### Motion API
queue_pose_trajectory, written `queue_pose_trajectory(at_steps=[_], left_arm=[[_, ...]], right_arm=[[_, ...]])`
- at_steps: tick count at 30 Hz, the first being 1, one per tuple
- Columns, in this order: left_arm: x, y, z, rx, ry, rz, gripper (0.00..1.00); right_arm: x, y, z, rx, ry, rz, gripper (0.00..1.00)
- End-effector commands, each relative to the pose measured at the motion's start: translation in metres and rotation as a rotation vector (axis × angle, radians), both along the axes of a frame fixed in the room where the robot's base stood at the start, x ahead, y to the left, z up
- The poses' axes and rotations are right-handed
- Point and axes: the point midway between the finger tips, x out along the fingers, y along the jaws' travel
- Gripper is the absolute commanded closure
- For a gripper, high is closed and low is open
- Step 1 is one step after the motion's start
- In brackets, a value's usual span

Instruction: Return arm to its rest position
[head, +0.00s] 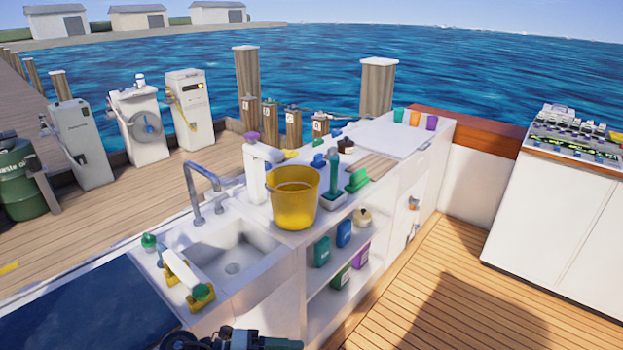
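I cannot make out the fingers of either of my grippers in the head view. A dark, jointed piece (232,340) with a green end shows at the bottom edge, left of the middle. It is cut off by the frame, and I cannot tell whether it is part of one of my arms. No held object shows.
A counter holds a sink (232,262), a faucet (198,190) and a yellow bucket (295,198). A white piece with yellow and green parts (184,274) lies at the sink's near left. Shelves (325,290) are below. The wooden deck (470,290) at right is clear.

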Motion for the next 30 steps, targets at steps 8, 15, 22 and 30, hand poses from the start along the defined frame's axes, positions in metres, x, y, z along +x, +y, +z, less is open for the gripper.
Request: queue_pose_trajectory(at_steps=[8, 15, 22, 30], left_arm=[[-0.024, -0.004, 0.009, -0.420, 0.281, 0.434, 0.36], [-0.051, 0.046, -0.030, -0.610, 0.604, 0.883, 0.36], [-0.122, 0.104, -0.097, -0.651, 0.974, 1.314, 0.36], [-0.226, 0.145, -0.151, -0.586, 1.337, 1.655, 0.36]], right_arm=[[0.002, -0.003, 0.006, -0.007, -0.010, 0.007, 0.49], [0.006, -0.004, 0.011, -0.008, -0.022, 0.008, 0.49], [0.010, -0.004, 0.016, -0.008, -0.034, 0.007, 0.49], [0.014, -0.003, 0.020, -0.005, -0.045, 0.002, 0.49]])
